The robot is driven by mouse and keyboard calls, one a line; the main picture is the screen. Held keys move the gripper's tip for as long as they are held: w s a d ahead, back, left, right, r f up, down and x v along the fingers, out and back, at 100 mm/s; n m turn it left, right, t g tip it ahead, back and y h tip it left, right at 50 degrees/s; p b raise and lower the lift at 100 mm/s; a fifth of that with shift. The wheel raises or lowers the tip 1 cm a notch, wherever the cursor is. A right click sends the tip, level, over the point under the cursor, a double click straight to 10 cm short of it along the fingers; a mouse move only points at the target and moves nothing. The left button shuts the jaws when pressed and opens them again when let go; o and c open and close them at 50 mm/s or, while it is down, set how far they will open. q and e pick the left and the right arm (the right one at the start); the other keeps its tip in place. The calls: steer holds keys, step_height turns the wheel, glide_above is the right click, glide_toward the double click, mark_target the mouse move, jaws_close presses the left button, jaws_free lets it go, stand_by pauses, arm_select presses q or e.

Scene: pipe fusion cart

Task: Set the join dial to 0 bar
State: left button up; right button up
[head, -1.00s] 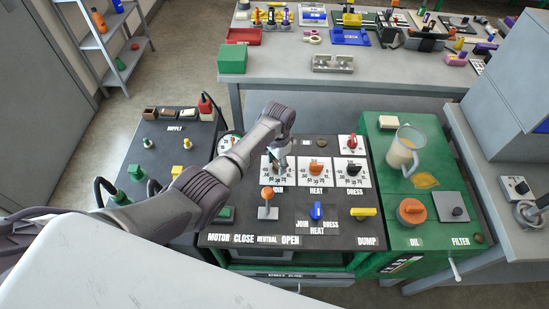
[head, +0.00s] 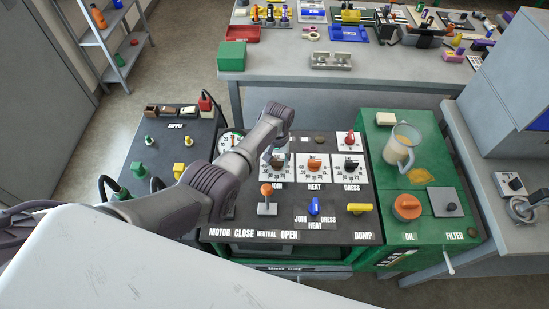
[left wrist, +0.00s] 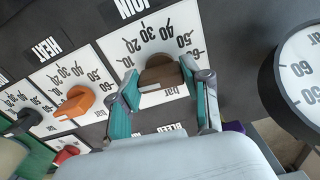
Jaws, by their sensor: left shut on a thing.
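The join dial is a brown knob (left wrist: 160,75) on a white scale card (left wrist: 118,46) marked in bar. My left gripper (left wrist: 163,86) has its teal fingers on either side of this knob and is shut on it. In the head view the left gripper (head: 275,157) comes down over the join card, the left one of three cards in a row, and partly covers it. I cannot tell exactly which number the knob points to. My right gripper is not in view.
The orange heat dial (head: 314,164) and black dress dial (head: 351,163) sit to the right. In front stand an orange-topped lever (head: 267,191), a blue selector (head: 314,206) and a yellow dump handle (head: 360,209). A round gauge (left wrist: 300,75) is close beside the gripper.

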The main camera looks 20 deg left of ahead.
arm_select(q)
steer(key=shift+w+a+r+n, duration=0.1)
steer(key=shift+w+r+n, duration=0.25)
steer(key=shift+w+n, duration=0.25)
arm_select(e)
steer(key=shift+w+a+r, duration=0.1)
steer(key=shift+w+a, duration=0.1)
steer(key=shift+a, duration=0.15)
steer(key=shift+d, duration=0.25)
arm_select(q)
steer(key=o, duration=0.9)
steer(key=shift+o, duration=1.3)
steer(key=shift+f, duration=0.3)
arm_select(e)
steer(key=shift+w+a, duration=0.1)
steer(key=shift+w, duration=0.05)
